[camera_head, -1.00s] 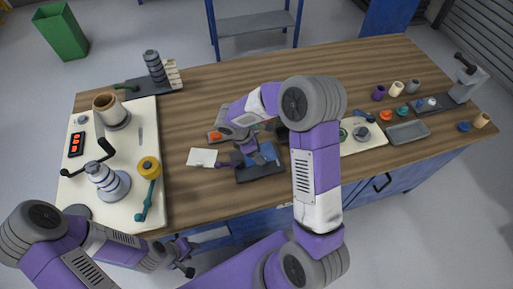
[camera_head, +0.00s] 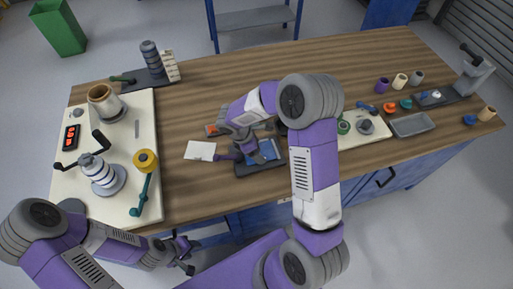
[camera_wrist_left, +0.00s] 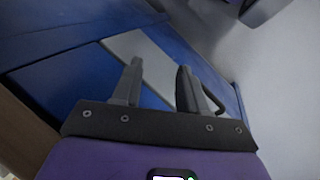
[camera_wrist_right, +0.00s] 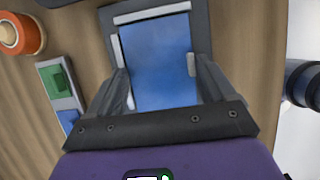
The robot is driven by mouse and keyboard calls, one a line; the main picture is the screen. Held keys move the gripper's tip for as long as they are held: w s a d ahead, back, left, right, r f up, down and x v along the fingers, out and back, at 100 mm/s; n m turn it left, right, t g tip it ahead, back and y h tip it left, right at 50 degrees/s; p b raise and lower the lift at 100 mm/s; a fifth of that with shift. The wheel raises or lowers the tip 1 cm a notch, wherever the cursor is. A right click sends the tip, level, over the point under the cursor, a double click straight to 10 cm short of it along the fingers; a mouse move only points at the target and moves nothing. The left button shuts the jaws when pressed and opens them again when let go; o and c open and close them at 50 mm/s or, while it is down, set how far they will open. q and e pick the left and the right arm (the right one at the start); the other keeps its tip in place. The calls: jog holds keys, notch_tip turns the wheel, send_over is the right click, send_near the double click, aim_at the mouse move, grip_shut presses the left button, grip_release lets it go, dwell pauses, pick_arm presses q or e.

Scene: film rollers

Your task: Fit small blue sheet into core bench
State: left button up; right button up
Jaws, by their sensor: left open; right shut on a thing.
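The small blue sheet (camera_wrist_right: 160,55) lies flat between the fingers of my right gripper (camera_wrist_right: 160,80) in the right wrist view. A dark tray (camera_wrist_right: 201,28) with pale edge strips is behind it. In the head view the blue sheet (camera_head: 266,148) shows over the dark tray (camera_head: 262,165) at the bench's front middle. My right gripper (camera_head: 255,155) is shut on the sheet; whether the sheet touches the tray floor cannot be told. My left gripper (camera_head: 187,257) is open and empty in front of the bench; its fingers (camera_wrist_left: 158,85) show apart. I cannot tell which part is the core bench.
A white card (camera_head: 200,151) lies left of the tray. A cream board (camera_head: 75,195) with spools and cranks stands left. Another cream board (camera_head: 355,141), a grey tray (camera_head: 412,124) and small coloured rollers stand right.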

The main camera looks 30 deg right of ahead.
jog(key=shift+s+a+f, duration=0.15)
jog(key=shift+s+f, duration=0.1)
jog(key=shift+f, duration=0.15)
dwell(0.5)
jog(key=o, duration=0.9)
jog(key=shift+s, duration=0.1)
jog(key=shift+o, duration=0.2)
jog(key=shift+r, duration=0.1)
jog(key=shift+w+r+p, duration=0.2)
jog(key=shift+r+p, duration=0.2)
jog(key=shift+r, duration=0.1)
jog(key=shift+w+r+p, duration=0.2)
jog(key=shift+r+p, duration=0.15)
jog(key=shift+r, duration=0.1)
jog(key=shift+r+p, duration=2)
jog(key=shift+r, duration=0.6)
